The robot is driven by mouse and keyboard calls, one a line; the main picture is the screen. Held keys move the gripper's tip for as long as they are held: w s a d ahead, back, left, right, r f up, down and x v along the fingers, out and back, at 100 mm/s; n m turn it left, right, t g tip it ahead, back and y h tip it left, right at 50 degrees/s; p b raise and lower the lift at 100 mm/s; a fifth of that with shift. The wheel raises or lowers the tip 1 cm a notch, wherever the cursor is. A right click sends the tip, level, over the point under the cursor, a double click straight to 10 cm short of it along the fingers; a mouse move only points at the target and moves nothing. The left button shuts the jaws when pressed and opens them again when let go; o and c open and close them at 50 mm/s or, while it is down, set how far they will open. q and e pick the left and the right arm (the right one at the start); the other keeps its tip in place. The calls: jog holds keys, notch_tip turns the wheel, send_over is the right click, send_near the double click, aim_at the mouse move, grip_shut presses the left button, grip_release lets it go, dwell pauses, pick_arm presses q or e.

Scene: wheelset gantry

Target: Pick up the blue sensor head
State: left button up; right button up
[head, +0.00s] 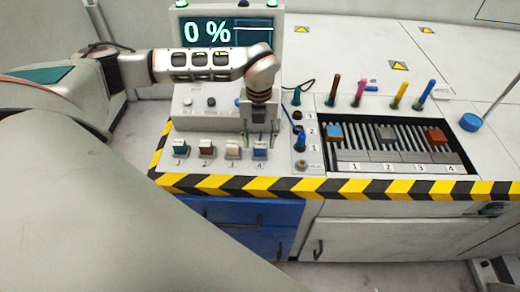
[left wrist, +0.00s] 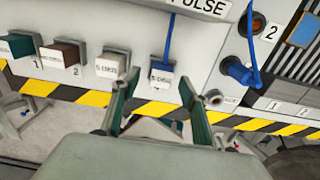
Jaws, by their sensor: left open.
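A small block with a white labelled face and blue edges (head: 260,150) stands in the front row of the panel above number 4; it matches the blue sensor head best. It also shows in the left wrist view (left wrist: 162,79), with a thin blue line running up from it. My left gripper (head: 261,137) is open, fingers pointing down just above this block. In the left wrist view the fingertips (left wrist: 156,92) lie to either side of the block's near end, with nothing held. Whether they touch it cannot be told. My right gripper is not in view.
Teal (head: 180,147), brown (head: 206,148) and cream (head: 232,149) blocks stand left in the same row. A blue plug (head: 300,143) with a blue cable is close on the right. A slatted tray (head: 400,158) holds coloured blocks. A screen (head: 228,32) stands behind.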

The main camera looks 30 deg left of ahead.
aim_at(260, 145)
pick_arm(q)
notch_tip(260, 145, down, 3)
jog(key=shift+d, duration=0.1)
jog(key=c, duration=1.2)
jog(key=shift+c, duration=0.2)
notch_tip(260, 145, up, 20)
jog(key=shift+p, duration=0.3)
